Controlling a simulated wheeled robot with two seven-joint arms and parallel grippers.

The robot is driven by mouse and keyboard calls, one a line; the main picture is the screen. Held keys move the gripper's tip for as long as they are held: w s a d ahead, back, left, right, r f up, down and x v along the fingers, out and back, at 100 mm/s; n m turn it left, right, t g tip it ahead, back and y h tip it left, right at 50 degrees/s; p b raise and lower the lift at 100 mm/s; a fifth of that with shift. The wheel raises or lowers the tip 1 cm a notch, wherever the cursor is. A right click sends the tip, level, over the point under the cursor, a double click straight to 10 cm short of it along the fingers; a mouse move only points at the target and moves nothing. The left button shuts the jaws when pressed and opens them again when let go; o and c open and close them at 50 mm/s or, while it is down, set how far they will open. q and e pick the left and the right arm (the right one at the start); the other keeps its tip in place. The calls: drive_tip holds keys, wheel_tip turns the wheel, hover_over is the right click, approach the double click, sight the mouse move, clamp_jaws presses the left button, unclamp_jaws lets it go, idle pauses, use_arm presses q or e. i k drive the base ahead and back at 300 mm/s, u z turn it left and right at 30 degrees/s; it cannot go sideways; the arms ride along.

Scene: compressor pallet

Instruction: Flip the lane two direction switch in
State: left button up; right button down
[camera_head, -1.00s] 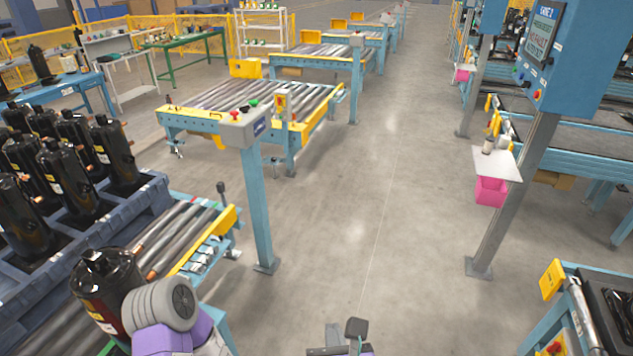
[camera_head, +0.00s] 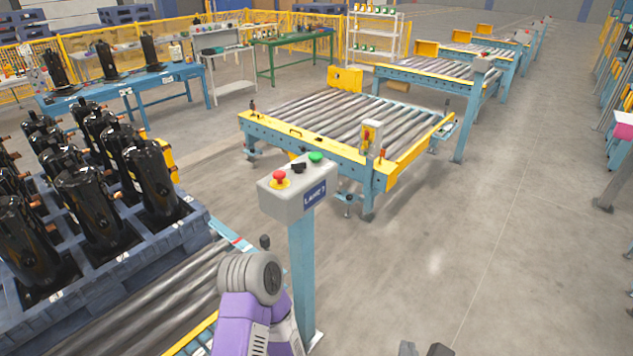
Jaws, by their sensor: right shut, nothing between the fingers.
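A grey control box (camera_head: 284,203) stands on a blue post right of centre-left, with a blue label that reads "LANE" and a character too small to read surely. On its top sit a red button (camera_head: 279,176), a small black switch (camera_head: 299,168) and a green button (camera_head: 316,157). Which way the switch points is too small to tell. My right gripper (camera_head: 424,349) only just shows at the bottom edge, shut and empty, well below and right of the box, not touching it. My left gripper is out of view; a purple and grey arm link of mine stands in front of the post.
A blue pallet (camera_head: 150,250) with several black compressors stands on rollers at left. A roller conveyor (camera_head: 330,115) with yellow rails lies behind the box. Open floor (camera_head: 450,240) lies to the right.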

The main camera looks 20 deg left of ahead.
sight(298, 167)
drive_tip(key=i, duration=1.3)
drive_tip(key=u, duration=3)
drive_tip(key=i, duration=0.95)
drive_tip(key=z, duration=2.3)
